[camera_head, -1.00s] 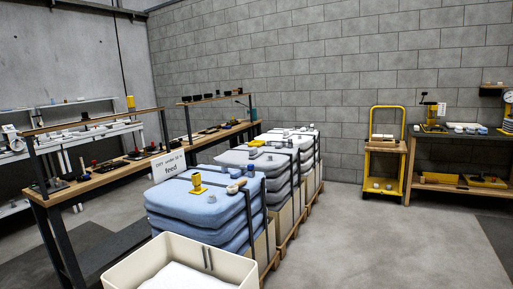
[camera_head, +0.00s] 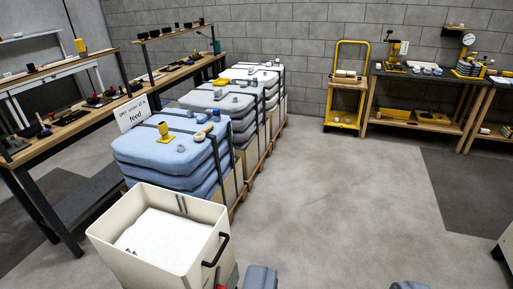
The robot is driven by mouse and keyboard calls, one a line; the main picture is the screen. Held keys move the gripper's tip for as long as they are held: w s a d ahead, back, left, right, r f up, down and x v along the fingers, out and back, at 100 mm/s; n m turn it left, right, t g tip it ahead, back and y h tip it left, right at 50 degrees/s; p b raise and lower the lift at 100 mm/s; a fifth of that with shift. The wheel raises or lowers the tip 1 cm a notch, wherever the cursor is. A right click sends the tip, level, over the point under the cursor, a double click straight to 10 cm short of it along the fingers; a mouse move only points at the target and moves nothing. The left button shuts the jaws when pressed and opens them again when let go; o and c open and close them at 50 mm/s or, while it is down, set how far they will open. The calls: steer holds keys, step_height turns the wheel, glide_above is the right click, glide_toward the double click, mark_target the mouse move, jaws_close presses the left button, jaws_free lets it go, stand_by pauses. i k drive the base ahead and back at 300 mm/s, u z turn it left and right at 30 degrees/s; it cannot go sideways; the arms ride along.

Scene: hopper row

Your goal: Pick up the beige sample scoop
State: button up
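A small beige piece that looks like the sample scoop (camera_head: 200,136) lies on top of the front stack of blue sacks (camera_head: 150,154), near its right back edge. It is too small to make out its handle clearly. A blue item (camera_head: 206,129) lies right behind it, and a yellow fitting (camera_head: 165,132) stands to its left on the same sack. A small whitish round piece (camera_head: 181,148) lies in front.
A cream bin (camera_head: 104,245) with white contents and a black handle stands in front of the stack. More sack stacks (camera_head: 220,103) run behind. A long bench (camera_head: 95,115) stands left. Open floor (camera_head: 330,190) lies right, with a yellow trolley (camera_head: 346,87) at the wall.

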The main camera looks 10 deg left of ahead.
mark_target(205, 132)
steer(key=z, duration=0.35)
steer(key=i, duration=2.3)
steer(key=u, duration=0.25)
steer(key=i, duration=1.25)
steer(key=u, duration=1.25)
steer(key=i, duration=1.05)
steer(key=u, duration=0.65)
steer(key=k, duration=0.7)
steer(key=u, duration=0.15)
steer(key=i, duration=0.55)
